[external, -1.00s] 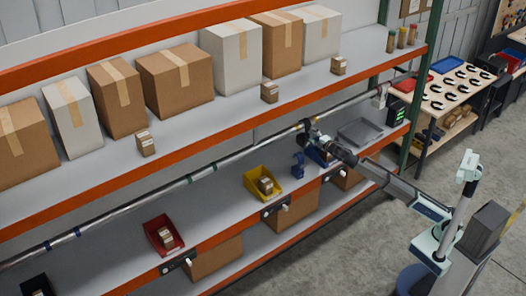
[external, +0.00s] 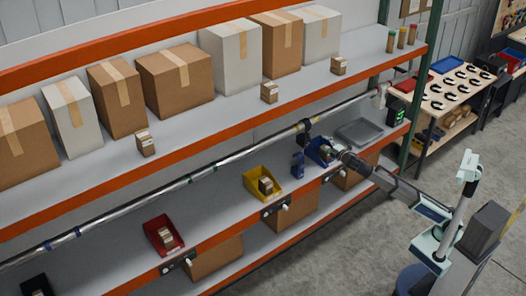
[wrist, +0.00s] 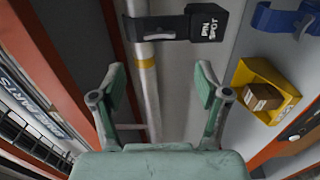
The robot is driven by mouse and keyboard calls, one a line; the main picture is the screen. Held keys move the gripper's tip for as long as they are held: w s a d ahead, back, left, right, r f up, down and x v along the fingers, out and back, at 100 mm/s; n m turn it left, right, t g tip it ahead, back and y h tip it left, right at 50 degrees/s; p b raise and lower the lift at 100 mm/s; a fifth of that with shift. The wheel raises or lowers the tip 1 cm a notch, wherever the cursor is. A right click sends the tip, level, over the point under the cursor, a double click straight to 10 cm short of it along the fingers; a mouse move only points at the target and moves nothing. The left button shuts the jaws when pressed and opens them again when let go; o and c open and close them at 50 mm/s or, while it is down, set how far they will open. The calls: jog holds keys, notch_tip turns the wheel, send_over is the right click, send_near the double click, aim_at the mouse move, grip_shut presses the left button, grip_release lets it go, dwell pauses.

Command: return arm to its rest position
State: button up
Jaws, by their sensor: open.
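My gripper (wrist: 160,82) has its two green fingers apart with nothing between them in the wrist view. Beyond the fingers, a silver pipe (wrist: 144,95) with a yellow band runs along the shelf bay. A black block with white lettering (wrist: 208,22) is fixed at the pipe by a black strap. In the external view, my arm (external: 400,188) reaches from the right into the lower shelf bay. Its end (external: 332,151) is in front of a blue tote (external: 316,149), below and right of the black strap piece (external: 304,126). The exact fingertips are too small to tell there.
A yellow tote (external: 252,192) with a small box and a red tote (external: 151,235) stand on the lower shelf. The yellow tote (wrist: 243,76) also shows at the wrist view's right. A grey tray (external: 360,131) lies at right. The floor (external: 330,262) before the rack looks clear.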

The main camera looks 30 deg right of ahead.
jog(key=shift+s+d, duration=0.1)
jog(key=shift+s, duration=0.65)
